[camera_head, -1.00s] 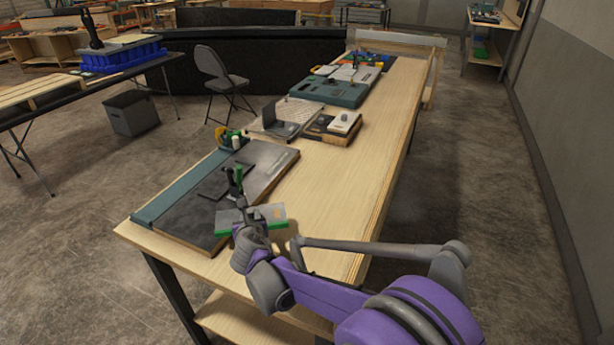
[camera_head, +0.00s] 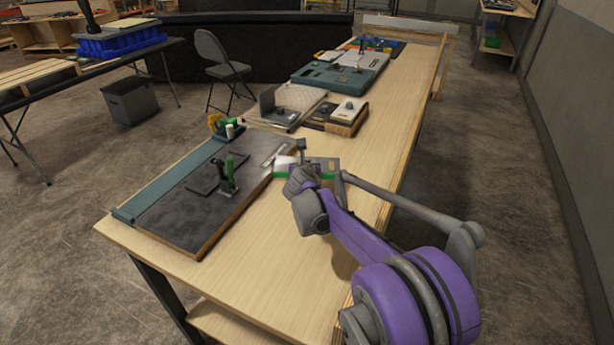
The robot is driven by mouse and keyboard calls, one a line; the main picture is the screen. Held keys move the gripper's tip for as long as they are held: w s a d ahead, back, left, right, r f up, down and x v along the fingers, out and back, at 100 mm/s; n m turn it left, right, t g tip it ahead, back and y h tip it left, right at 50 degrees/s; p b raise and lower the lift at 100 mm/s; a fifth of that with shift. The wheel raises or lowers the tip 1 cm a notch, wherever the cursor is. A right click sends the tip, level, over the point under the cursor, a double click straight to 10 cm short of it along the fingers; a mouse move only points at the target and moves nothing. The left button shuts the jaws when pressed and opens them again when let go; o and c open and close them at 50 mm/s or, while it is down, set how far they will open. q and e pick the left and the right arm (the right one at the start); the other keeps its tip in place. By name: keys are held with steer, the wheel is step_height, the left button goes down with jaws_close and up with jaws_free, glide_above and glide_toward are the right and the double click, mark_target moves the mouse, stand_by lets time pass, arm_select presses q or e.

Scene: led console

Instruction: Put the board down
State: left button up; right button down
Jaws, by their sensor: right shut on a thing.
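The board (camera_head: 322,172), a small light grey and white piece with green edging, is at the tip of my right arm, to the right of the black panel. My right gripper (camera_head: 301,172) is shut on its left part, and its fingers are partly hidden behind my own wrist. I cannot tell whether the board touches the table (camera_head: 262,240) or hangs just above it. My left gripper is not in view.
A large black panel (camera_head: 190,215) with a green-handled clamp (camera_head: 230,176) lies on the left of the table. Behind the board are a wooden block with a white box (camera_head: 349,109) and a teal case (camera_head: 338,77). Bare wood lies in front of the board.

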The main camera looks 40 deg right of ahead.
steer(key=shift+f, duration=2.8)
steer(key=shift+f+b, duration=0.2)
steer(key=shift+b, duration=0.1)
steer(key=c, duration=0.7)
jaws_free()
steer(key=shift+o, duration=0.2)
steer(key=shift+r, duration=0.15)
